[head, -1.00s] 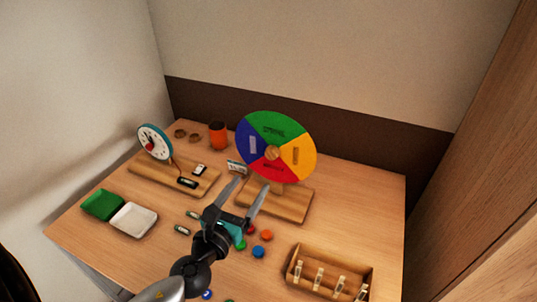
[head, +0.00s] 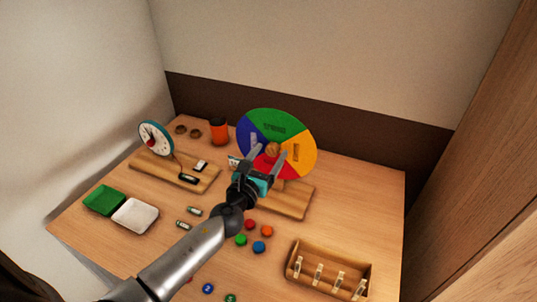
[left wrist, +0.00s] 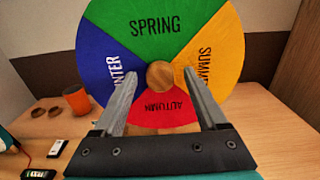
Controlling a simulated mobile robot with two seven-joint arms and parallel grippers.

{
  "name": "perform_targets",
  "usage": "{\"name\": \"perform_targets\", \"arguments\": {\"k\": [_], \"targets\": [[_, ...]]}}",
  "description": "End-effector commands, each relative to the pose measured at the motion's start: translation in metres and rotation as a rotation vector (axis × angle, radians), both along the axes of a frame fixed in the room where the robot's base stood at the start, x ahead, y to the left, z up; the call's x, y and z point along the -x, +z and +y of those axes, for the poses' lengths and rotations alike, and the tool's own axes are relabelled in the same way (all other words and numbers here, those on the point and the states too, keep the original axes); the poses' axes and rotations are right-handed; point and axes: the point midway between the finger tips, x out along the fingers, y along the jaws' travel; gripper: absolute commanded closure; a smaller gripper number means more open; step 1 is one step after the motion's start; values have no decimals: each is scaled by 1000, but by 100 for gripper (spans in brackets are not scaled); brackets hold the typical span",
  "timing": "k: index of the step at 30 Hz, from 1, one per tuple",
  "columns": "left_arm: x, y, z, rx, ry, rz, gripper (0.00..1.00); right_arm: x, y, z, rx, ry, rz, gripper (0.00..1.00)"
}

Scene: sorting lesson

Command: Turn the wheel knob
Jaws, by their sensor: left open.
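The season wheel (head: 275,127) stands upright on a wooden base (head: 296,198) at the back of the table. It has green, yellow, red and blue quarters, with green SPRING at the top. The round wooden wheel knob (left wrist: 160,75) is at its centre and also shows in the head view (head: 272,149). My left gripper (head: 267,153) is open in front of the wheel. In the left wrist view its fingers (left wrist: 162,82) point at the wheel, one on each side of the knob. I cannot tell how close the tips are to it. My right gripper is not in view.
A clock (head: 155,138) on a wooden board (head: 150,171), an orange cup (head: 219,131) and green (head: 104,200) and white (head: 135,215) trays stand to the left. Coloured counters (head: 259,247) lie in front. A wooden box (head: 328,271) with several small items is at front right.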

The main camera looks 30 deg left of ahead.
Motion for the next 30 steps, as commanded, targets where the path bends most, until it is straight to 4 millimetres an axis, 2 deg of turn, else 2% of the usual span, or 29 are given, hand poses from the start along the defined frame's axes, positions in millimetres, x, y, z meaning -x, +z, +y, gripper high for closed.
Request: {"name": "perform_targets", "arguments": {"k": [8,27,30], "targets": [[-1,0,0,0,0,0,28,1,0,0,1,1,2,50],[0,0,0,0,0,0,100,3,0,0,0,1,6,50],[0,0,0,0,0,0,100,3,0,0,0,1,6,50]]}}
